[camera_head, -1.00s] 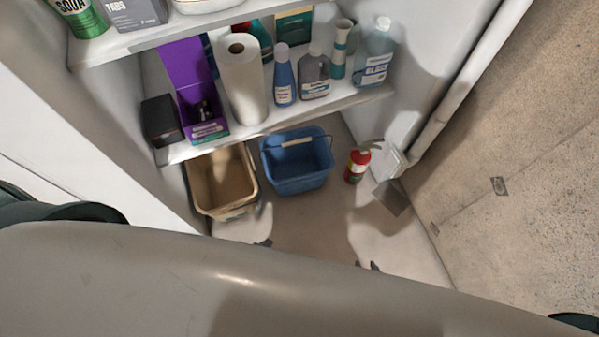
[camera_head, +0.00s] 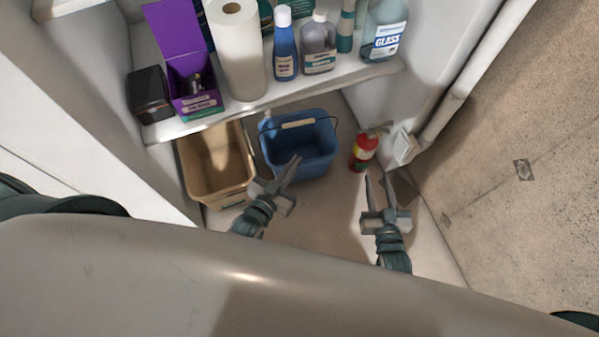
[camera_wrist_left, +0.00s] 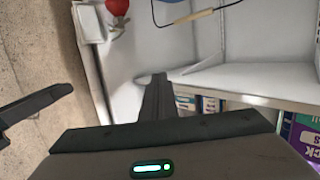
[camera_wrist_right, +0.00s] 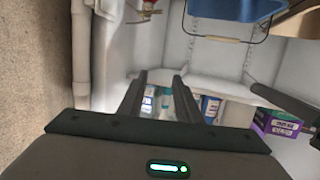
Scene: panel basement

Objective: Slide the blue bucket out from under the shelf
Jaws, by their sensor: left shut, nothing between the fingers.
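The blue bucket (camera_head: 318,164) stands on the floor under the shelf, beside a tan bin. Its thin wire handle with a pale grip (camera_head: 298,124) shows near the rim. My right gripper (camera_head: 378,178) is open and empty, right of the bucket and in front of the red extinguisher.
The tan bin (camera_head: 212,168) stands left of the bucket. A red fire extinguisher (camera_head: 364,150) stands to its right, by a white pipe (camera_head: 440,112). The shelf (camera_head: 270,98) above holds bottles, a paper roll and boxes. Floor in front of the bucket is bare.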

